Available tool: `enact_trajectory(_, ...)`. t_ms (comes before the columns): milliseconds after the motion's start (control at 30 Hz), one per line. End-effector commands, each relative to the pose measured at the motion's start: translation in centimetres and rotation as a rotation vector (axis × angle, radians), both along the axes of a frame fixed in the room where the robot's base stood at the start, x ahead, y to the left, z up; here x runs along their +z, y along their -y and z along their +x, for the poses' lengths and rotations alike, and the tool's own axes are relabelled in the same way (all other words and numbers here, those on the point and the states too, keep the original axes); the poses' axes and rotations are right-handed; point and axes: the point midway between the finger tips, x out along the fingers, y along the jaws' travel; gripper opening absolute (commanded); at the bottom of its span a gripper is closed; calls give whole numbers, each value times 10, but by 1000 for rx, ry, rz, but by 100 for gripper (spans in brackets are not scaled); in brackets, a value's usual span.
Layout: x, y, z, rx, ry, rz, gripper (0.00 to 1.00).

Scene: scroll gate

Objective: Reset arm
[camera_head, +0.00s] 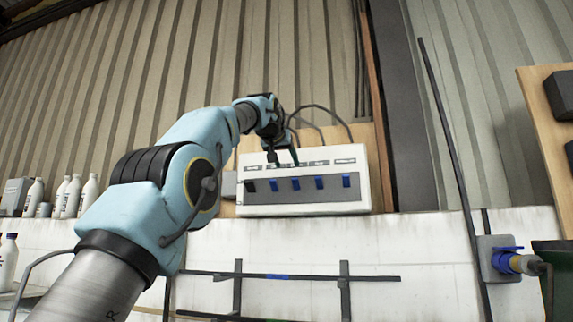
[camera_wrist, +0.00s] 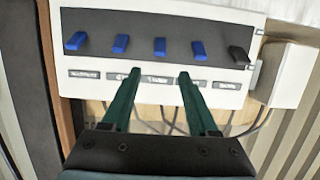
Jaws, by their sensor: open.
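My arm reaches up and across from the lower left to a white switch box (camera_head: 360,203) on the wall. My gripper (camera_head: 283,159) is at the box's upper left part. In the wrist view my gripper (camera_wrist: 158,76) has two green fingers spread apart with nothing between them. The fingertips lie over the label strip, just short of the row of switches. The row has several blue switches (camera_head: 319,182) and one black switch (camera_head: 250,186) at its left end. The wrist view shows the row turned round, with the black switch (camera_wrist: 238,55) at the right. Contact with the box cannot be told.
Dark cables (camera_head: 325,112) loop above the box. White bottles (camera_head: 88,192) stand on the ledge at left. A thin dark pole (camera_head: 450,150) leans at right, near a blue-handled valve (camera_head: 508,260). A dark rail (camera_head: 300,277) runs below the box.

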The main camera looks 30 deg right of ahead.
Motion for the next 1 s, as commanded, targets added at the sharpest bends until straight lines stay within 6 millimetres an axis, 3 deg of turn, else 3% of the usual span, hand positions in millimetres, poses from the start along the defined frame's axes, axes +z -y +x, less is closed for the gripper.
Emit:
enact_trajectory(333, -2, -1, 2, 3, -3, 4, 60)
enact_trajectory(467, -27, -11, 19, 28, -37, 40, 60)
enact_trajectory(567, -70, -29, 42, 67, -94, 93, 60)
enact_trajectory(767, -183, -96, 81, 168, -245, 214, 60)
enact_trajectory(867, -243, -137, 87, 218, -329, 267, 60)
enact_trajectory(1000, -323, -199, 79, 287, -449, 328, 60)
